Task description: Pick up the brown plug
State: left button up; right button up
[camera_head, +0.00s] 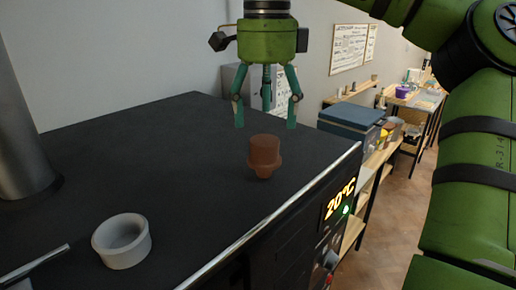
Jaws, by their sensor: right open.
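The brown plug (265,157) stands on the dark kiln top, near its right edge. It has a wide upper part and a narrower foot. My right gripper (266,124) is green, points down and is open and empty. Its fingers are above and behind the plug in the picture, and I see no contact with it. My left gripper is not in view.
A pale round cup (122,242) stands at the front left of the dark top (190,165). A grey metal cylinder (18,150) rises at the far left. A metal rod (38,266) lies at the lower left. Shelves and a workbench stand beyond the right edge.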

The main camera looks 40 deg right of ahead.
aim_at(265, 140)
jog(key=shift+s+a+f+p, duration=0.15)
jog(key=shift+f+p, duration=0.15)
jog(key=shift+f, duration=0.3)
jog(key=shift+s+f+p, duration=0.15)
jog(key=shift+f+p, duration=0.15)
jog(key=shift+f, duration=0.25)
notch_tip(265, 140, down, 4)
jog(key=shift+w+r+p, duration=0.15)
jog(key=shift+r+p, duration=0.1)
jog(key=shift+p, duration=0.2)
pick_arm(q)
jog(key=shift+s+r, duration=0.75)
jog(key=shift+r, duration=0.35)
pick_arm(e)
jog(key=shift+a, duration=0.1)
jog(key=c, duration=1.3)
